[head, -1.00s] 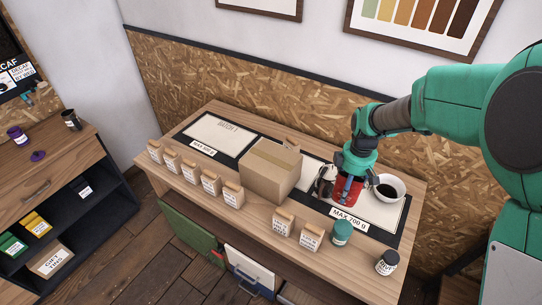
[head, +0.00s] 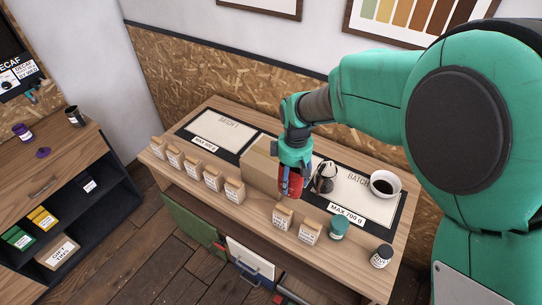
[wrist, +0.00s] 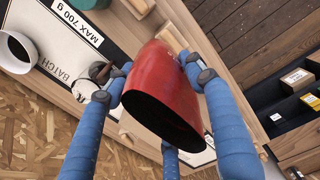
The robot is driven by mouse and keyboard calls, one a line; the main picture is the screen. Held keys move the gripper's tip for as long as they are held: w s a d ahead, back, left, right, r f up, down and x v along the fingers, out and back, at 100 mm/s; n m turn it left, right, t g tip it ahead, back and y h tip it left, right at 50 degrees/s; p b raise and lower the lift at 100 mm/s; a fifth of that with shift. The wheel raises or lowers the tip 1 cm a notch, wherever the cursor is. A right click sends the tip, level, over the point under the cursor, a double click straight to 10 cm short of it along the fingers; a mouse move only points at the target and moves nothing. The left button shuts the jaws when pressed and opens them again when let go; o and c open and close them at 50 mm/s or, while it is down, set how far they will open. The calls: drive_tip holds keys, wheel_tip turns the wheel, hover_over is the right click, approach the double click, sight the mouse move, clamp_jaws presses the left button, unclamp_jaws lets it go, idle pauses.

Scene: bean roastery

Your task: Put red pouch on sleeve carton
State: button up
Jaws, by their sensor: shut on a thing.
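My gripper (head: 292,180) is shut on the red pouch (head: 290,186) and holds it at the right side of the cardboard carton (head: 259,164), which I take to be the sleeve carton. The arm hides the carton's right part. In the wrist view, the pouch (wrist: 165,90) sits between the blue fingers of my gripper (wrist: 152,82), its dark end facing the camera. Whether the pouch touches the carton cannot be told. The carton is not clearly seen in the wrist view, where the pouch and fingers block much of the middle.
Right of the pouch, a black-and-white jug (head: 325,177) and a white bowl of dark contents (head: 385,184) stand on the right batch mat (head: 358,205). Small tan bags (head: 213,178) line the front edge. A teal jar (head: 338,229) stands front right. The left mat (head: 222,128) is bare.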

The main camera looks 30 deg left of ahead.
approach(271, 167)
drive_tip(key=w+d, duration=0.2)
drive_tip(key=w, duration=0.1)
drive_tip(key=shift+w+d+f, duration=0.1)
drive_tip(key=shift+d+f, duration=0.05)
drive_tip(key=shift+d, duration=0.25)
idle(0.4)
drive_tip(key=shift+f, duration=1.75)
drive_tip(key=shift+f, duration=0.15)
drive_tip(key=o, duration=0.8)
drive_tip(key=shift+o, duration=0.2)
